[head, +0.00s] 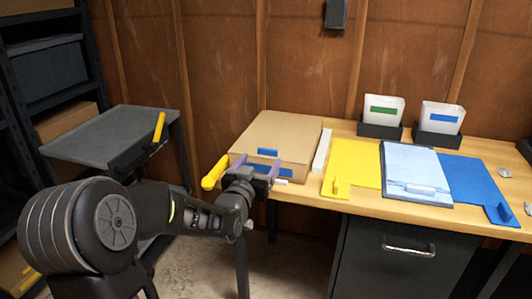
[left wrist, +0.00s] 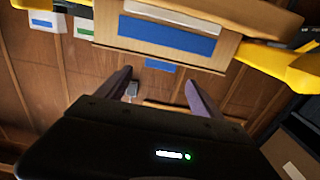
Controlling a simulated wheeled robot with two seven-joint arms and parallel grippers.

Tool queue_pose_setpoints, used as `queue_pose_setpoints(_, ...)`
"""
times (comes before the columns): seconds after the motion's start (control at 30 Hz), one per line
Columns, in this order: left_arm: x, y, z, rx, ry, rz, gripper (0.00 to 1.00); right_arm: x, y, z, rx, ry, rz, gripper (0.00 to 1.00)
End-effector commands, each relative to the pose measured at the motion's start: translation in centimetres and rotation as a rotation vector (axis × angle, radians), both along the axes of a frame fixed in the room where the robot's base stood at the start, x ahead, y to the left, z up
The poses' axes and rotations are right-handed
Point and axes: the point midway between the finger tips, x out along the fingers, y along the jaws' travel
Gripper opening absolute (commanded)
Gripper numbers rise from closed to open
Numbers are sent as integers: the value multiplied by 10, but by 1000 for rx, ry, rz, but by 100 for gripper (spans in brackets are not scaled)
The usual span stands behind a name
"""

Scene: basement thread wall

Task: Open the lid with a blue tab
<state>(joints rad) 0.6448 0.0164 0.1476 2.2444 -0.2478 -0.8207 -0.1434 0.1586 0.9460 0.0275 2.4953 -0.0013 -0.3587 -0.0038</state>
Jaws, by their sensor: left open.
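A brown cardboard box with a flat lid (head: 277,133) stands on the left end of the wooden table. A small blue tab (head: 267,152) sits at the lid's front edge; it also shows in the left wrist view (left wrist: 160,65). A larger blue label (left wrist: 165,38) is on the box's front face. My left gripper (head: 258,163) is at the box front, its two purple fingers spread. In the left wrist view the fingers point towards the box, the tab lying beyond and between their tips, with nothing held. Contact cannot be told. My right gripper is not in view.
A yellow handle-like piece (head: 214,172) sticks out left of the box. A white strip (head: 321,150), a yellow folder (head: 352,170), a clipboard (head: 412,172) and a blue folder (head: 476,187) lie to the right. Two white bins (head: 383,112) (head: 440,120) stand behind. A grey side table (head: 110,133) is left.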

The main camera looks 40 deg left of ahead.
Motion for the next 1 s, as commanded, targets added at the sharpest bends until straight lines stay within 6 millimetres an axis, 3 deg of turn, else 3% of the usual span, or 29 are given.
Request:
queue_pose_setpoints(0.4,55,19,0,-1,1,0,76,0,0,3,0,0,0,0)
queue_pose_setpoints(0.77,60,21,0,-1,1,1,76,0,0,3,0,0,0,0)
queue_pose_setpoints(1.0,60,21,0,-1,1,1,56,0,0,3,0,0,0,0)
